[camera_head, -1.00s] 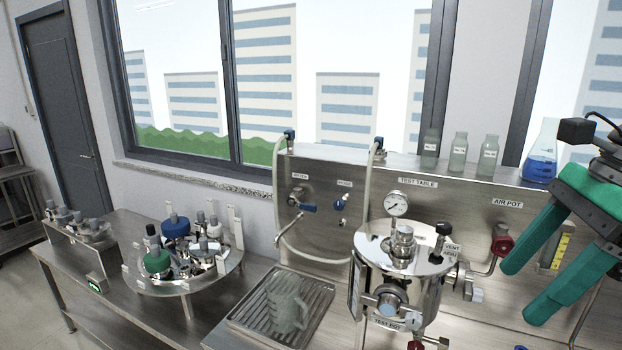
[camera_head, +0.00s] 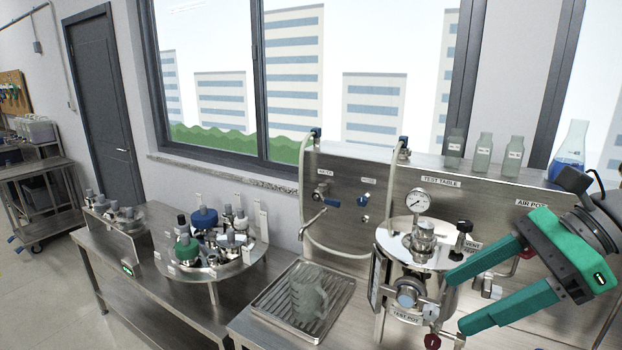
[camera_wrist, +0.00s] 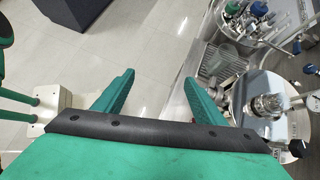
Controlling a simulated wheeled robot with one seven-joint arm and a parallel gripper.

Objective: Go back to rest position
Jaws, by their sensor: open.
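My gripper (camera_head: 455,302) is at the right of the head view, with its two green fingers spread and pointing left. Nothing is between them. It is in front of the test table's right part, and its fingers overlap the right side of the steel test pot (camera_head: 397,268) in the picture; I cannot tell the gap. In the wrist view, my gripper (camera_wrist: 163,88) has open floor between its fingers, and the test pot (camera_wrist: 262,105) lies to the right of them.
A clear jug (camera_head: 308,295) stands on a drain tray (camera_head: 268,305). A round stand (camera_head: 235,268) with several fittings is on the left bench. Bottles (camera_head: 483,155) and a blue-liquid flask (camera_head: 570,150) stand on the back ledge. Free floor (camera_head: 45,295) is at the left.

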